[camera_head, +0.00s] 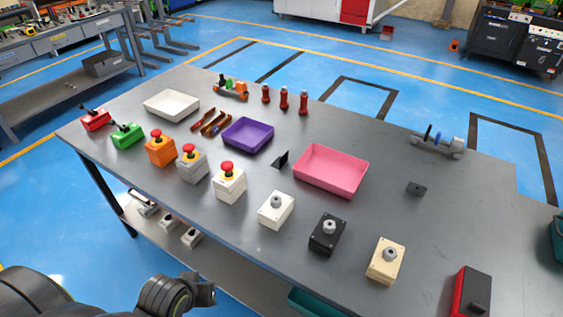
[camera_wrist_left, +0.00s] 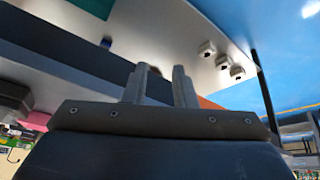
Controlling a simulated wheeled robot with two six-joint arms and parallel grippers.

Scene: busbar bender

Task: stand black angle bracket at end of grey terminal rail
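A black angle bracket (camera_head: 281,159) stands on the grey table between the purple tray and the pink tray. My left arm is low in front of the table, away from the bracket and rail. My right gripper is out of view.
A pink tray (camera_head: 330,172), a purple tray (camera_head: 248,135) and a white tray (camera_head: 172,106) stand on the table (camera_head: 370,215). Several button and switch boxes line the near side. Red bottles (camera_head: 284,99) stand at the back. Table is clear around the small black piece.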

